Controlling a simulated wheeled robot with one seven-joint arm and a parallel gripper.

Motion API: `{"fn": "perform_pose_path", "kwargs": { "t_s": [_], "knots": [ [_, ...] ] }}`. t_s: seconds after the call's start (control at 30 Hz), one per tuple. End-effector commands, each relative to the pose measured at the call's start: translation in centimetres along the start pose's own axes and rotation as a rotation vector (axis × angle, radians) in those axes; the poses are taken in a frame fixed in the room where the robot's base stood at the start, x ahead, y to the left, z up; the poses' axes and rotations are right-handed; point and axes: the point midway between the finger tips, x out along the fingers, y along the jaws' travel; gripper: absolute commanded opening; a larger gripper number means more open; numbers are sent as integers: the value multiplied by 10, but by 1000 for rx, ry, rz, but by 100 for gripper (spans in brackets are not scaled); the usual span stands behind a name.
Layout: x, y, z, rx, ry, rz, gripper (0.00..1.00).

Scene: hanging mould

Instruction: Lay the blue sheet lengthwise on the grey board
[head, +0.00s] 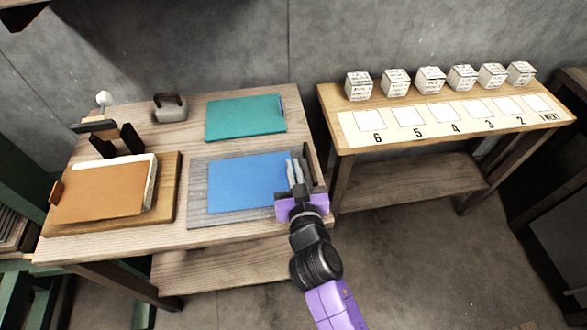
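The blue sheet (245,184) lies flat over the grey board (197,195). Its long side runs along the board's long side. A strip of board shows at its left and along its near and far edges. My gripper (295,166) is at the right end of the sheet, its pale fingers overlapping the sheet's right edge in the head view. The fingers look close together. Whether they hold the sheet's edge cannot be told, as the gripper hides that end of the sheet and board.
A teal sheet (243,117) lies behind the board. An orange-brown folder (103,193) on a wooden board is at left, with a black stand (118,142) and a grey weight (170,107) behind. A second table (345,143) at right holds several white cubes and a numbered strip (435,131).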

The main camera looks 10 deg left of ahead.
Motion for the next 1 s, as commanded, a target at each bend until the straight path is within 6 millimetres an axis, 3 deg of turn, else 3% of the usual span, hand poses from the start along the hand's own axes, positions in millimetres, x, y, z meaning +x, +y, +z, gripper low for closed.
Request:
{"fn": "perform_pose_path", "kwargs": {
  "t_s": [0.17,0.3,0.73,1.0],
  "knots": [
    [1,0,4,0,0,1,0],
    [0,0,3,0,0,1,25],
    [0,0,-3,0,0,0,25],
    [-49,0,3,1,-3,1,25]
  ]
}}
